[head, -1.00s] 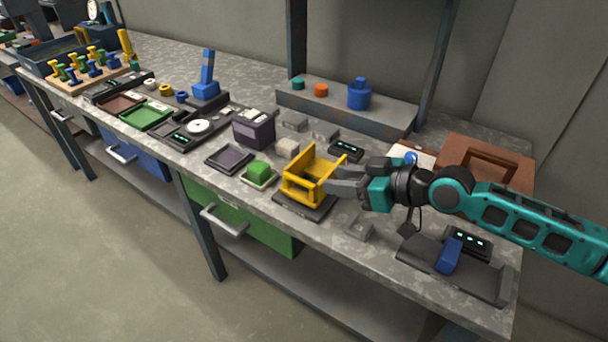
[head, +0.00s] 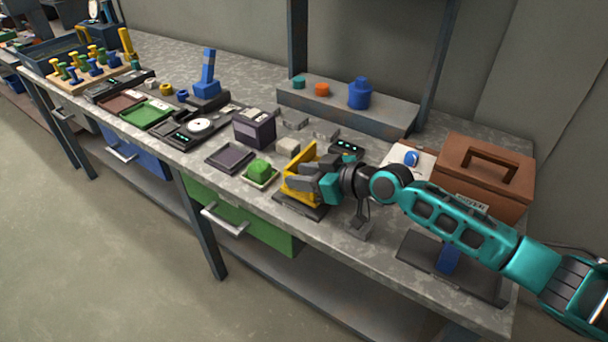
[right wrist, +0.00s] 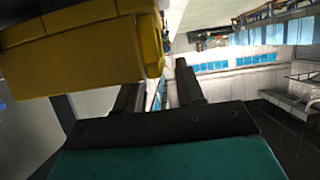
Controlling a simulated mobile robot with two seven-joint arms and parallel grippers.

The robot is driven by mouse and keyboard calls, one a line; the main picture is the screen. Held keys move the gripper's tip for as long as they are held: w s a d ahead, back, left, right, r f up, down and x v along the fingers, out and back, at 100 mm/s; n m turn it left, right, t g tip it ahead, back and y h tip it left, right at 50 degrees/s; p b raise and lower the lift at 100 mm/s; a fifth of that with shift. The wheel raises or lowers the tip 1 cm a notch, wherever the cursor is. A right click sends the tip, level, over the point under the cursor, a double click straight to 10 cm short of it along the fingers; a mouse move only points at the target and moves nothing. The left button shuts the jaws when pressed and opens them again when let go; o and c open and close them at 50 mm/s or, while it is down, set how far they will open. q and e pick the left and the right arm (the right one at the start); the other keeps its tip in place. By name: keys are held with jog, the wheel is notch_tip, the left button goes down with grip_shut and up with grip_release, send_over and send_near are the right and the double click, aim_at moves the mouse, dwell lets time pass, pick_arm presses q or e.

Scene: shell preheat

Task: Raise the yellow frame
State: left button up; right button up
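The yellow frame (head: 301,157) stands on a dark flat base (head: 297,207) near the front edge of the workbench. My right gripper (head: 302,178) reaches in from the right. Its grey fingers overlap the frame in the head view and hide much of its middle. In the right wrist view, the yellow frame (right wrist: 80,50) fills the upper left, close to the fingers. The two dark fingers (right wrist: 157,82) stand apart with a gap between them, and nothing is seen clamped there. Whether a finger touches the frame cannot be told. My left gripper is not in view.
A green block on a small tray (head: 257,183) stands just left of the frame, with a light grey block (head: 287,147) behind it. A grey bracket (head: 358,229) is under my right wrist. A brown case (head: 490,165) stands at the back right.

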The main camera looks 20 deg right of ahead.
grip_shut()
dwell(0.3)
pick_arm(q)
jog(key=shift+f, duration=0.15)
pick_arm(e)
jog(key=shift+w, duration=0.1)
